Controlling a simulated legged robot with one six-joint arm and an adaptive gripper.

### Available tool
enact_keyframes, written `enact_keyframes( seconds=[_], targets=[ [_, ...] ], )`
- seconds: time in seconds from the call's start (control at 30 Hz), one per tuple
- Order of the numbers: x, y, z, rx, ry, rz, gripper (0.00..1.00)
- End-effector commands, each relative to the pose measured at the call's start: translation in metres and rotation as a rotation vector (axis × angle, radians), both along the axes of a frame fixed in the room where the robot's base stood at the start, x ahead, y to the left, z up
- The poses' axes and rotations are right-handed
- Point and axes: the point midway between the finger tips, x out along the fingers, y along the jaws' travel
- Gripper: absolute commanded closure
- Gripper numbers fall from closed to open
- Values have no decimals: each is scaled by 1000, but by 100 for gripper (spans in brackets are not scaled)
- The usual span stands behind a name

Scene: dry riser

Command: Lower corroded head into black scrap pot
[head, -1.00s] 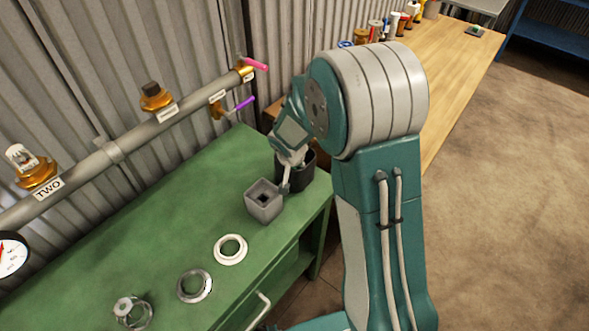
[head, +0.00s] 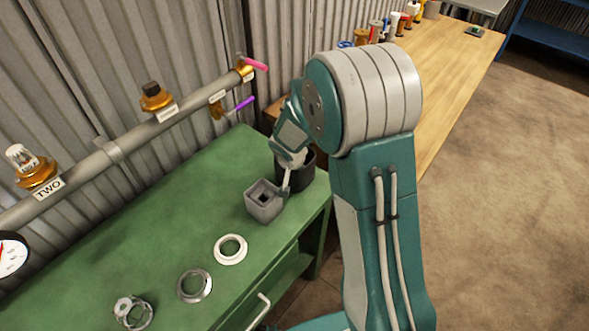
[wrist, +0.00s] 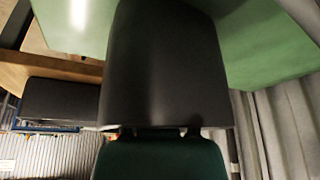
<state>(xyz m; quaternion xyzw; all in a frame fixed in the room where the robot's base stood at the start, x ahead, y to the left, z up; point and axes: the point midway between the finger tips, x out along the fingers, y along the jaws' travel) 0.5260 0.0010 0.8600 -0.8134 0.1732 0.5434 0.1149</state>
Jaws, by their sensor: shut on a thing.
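The black scrap pot (head: 300,174) stands at the far right end of the green bench, partly hidden behind my wrist and gripper. My gripper (head: 287,180) points down at the near left side of the pot's mouth, with one grey finger showing. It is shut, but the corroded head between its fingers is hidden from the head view. I cannot tell how far the head is inside the rim. In the wrist view a large dark shape fills the middle, and neither fingertips nor head can be made out.
A grey square block with a hole (head: 263,204) stands close beside the gripper, on the green bench (head: 165,235). A white ring (head: 231,238), a metal ring (head: 195,287) and a clear-topped fitting (head: 133,312) lie nearer. A pipe (head: 130,141) with brass fittings runs along the wall.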

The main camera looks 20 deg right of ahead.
Motion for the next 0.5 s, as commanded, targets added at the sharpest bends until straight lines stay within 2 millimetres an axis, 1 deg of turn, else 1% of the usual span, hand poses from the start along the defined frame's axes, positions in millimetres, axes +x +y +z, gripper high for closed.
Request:
enact_keyframes(
  seconds=[0.1,0.13,0.17,0.2,0.5],
  targets=[
    [0,0,0,0,0,0,100],
    [0,0,0,0,0,0,47],
    [0,0,0,0,0,0,33],
    [0,0,0,0,0,0,15],
    [0,0,0,0,0,0,15]
  ],
)
